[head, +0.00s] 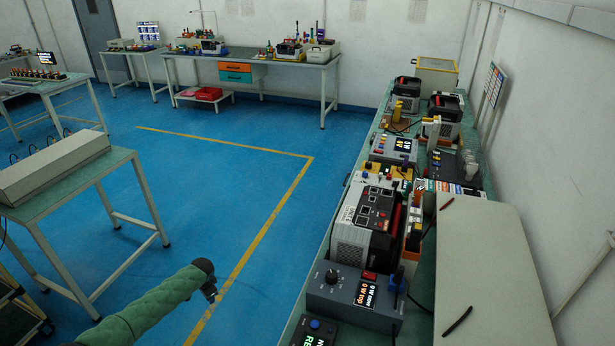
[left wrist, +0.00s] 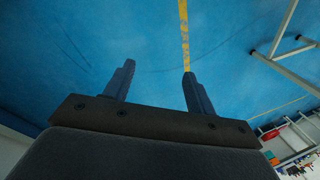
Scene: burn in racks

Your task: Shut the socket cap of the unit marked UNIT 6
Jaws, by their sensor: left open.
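My left gripper (head: 210,292) hangs over the blue floor, left of the equipment bench and well apart from it. In the left wrist view the left gripper (left wrist: 158,72) is open, with only floor between its fingers. No unit can be read as UNIT 6, and I cannot make out a socket cap. Several units stand on the right bench, among them a grey unit with a dark panel (head: 376,208) and a dark blue box with a lit display (head: 352,294). My right gripper is not in view.
The right bench (head: 326,250) runs away along the wall, crowded with equipment. A large pale panel (head: 490,265) covers its near right part. A table (head: 108,172) with a long grey box (head: 50,165) stands at left. The floor between, with a yellow line (head: 262,234), is clear.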

